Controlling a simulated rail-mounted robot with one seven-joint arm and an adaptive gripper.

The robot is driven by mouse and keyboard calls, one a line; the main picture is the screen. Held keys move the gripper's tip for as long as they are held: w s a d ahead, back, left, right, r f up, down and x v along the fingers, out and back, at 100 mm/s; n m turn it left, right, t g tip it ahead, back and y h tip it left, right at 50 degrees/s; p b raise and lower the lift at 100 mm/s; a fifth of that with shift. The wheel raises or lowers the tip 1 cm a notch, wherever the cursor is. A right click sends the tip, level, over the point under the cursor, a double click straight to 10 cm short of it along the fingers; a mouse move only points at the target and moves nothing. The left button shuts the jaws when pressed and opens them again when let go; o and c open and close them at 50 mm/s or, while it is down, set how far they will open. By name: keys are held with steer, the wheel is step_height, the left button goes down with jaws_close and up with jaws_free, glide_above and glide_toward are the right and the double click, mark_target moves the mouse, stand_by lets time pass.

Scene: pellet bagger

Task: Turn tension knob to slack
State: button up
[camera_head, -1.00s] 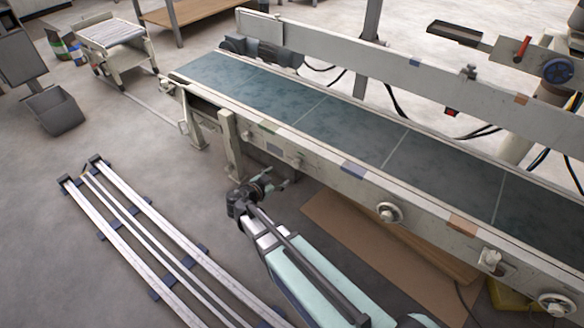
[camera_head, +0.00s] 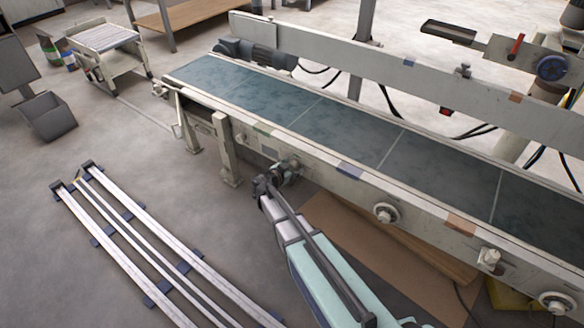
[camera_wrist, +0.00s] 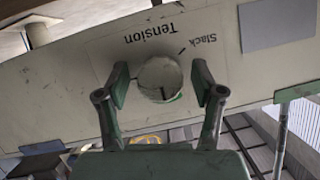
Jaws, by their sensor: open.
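The tension knob (camera_wrist: 160,74) is a pale round knob on the conveyor's side panel, in the middle of the wrist view. The words "Tension" and "Slack" (camera_wrist: 202,39) appear upside down above it, with a short dark mark near "Slack". My gripper (camera_wrist: 160,84) is open, with one finger on each side of the knob. Small gaps seem to show between fingers and knob, so contact is not clear. In the head view my gripper (camera_head: 281,174) is at the conveyor's near side, and the knob there is largely hidden by it.
The conveyor (camera_head: 338,122) runs across the view with a dark green belt. More round fittings (camera_head: 386,213) stick out along its near side. Long white rails (camera_head: 140,240) lie on the floor at left. A brown board (camera_head: 375,250) lies beneath the conveyor.

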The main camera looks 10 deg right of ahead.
steer(key=c, duration=1.2)
steer(key=shift+o, duration=0.2)
steer(key=shift+f+n, duration=0.1)
steer(key=shift+n, duration=0.2)
steer(key=n+g, duration=0.1)
steer(key=n+g+h+b, duration=0.1)
steer(key=n, duration=0.1)
steer(key=shift+w+h, duration=0.2)
steer(key=shift+h, duration=0.1)
steer(key=n+g+h, duration=0.1)
steer(key=n, duration=0.1)
steer(key=n+h+p, duration=0.1)
steer(key=n, duration=0.1)
steer(key=shift+a+g+h, duration=0.1)
steer(key=shift+g+h, duration=0.2)
steer(key=shift+g, duration=0.1)
steer(key=n+h+p, duration=0.2)
steer(key=n, duration=0.3)
steer(key=shift+p, duration=0.35)
steer(key=n+h+p, duration=0.1)
steer(key=n, duration=0.2)
steer(key=n+h+p, duration=0.1)
steer(key=n+p, duration=0.1)
steer(key=shift+n+h, duration=0.3)
steer(key=shift+n, duration=0.1)
